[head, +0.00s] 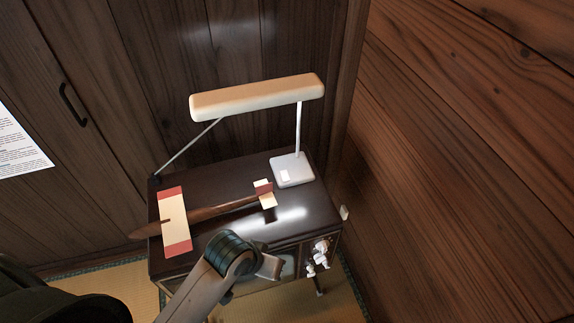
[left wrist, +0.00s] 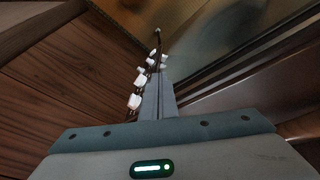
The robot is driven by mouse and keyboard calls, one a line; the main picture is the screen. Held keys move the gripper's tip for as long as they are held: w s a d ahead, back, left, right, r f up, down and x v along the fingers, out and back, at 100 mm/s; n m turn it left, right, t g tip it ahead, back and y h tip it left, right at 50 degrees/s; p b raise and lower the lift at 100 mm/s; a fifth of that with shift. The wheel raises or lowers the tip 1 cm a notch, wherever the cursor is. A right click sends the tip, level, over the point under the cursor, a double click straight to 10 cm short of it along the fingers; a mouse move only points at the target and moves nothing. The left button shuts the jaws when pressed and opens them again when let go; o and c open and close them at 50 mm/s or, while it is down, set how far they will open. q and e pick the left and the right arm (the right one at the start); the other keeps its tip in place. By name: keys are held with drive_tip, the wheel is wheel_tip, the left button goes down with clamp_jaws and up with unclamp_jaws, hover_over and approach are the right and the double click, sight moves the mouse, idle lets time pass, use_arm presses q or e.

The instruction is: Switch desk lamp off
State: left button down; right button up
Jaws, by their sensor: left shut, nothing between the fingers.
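The desk lamp (head: 255,97) stands at the back right of a dark cabinet top in the head view. It has a long cream head, a thin white post and a white square base (head: 296,165). A small pale switch (head: 285,176) shows on the base. A bright patch lies on the top below the lamp head. My left gripper (head: 271,267) is at the cabinet's front edge, nearer than the base and apart from it. In the left wrist view its fingers (left wrist: 159,97) are shut and empty. My right gripper is not in view.
The dark cabinet (head: 235,170) holds a long brown wooden object (head: 215,211) with red-and-cream pieces. Several small white pieces (head: 318,257) hang at its front right; they show beside my fingers in the left wrist view (left wrist: 135,101). Wooden walls close in behind and right.

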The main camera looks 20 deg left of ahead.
use_arm(q)
drive_tip(key=w+d+r, duration=0.1)
drive_tip(key=w+r, duration=0.1)
drive_tip(key=w, duration=0.2)
drive_tip(key=w+d+r+n, duration=0.1)
drive_tip(key=w+d+r, duration=0.1)
drive_tip(key=w+r, duration=0.1)
drive_tip(key=w+d+r+n, duration=0.1)
drive_tip(key=w+r, duration=0.1)
drive_tip(key=w, duration=0.3)
drive_tip(key=shift+w+d+r, duration=0.15)
drive_tip(key=shift+w+d, duration=0.25)
drive_tip(key=w+a+r+n+y, duration=0.4)
drive_tip(key=w+a+r, duration=0.3)
drive_tip(key=w+r, duration=0.4)
drive_tip(key=shift+w+a+r+n, duration=0.3)
drive_tip(key=shift+w+n, duration=0.4)
drive_tip(key=shift+n, duration=0.1)
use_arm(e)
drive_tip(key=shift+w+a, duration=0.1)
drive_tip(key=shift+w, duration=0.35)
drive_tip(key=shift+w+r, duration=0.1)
use_arm(q)
drive_tip(key=shift+f, duration=0.15)
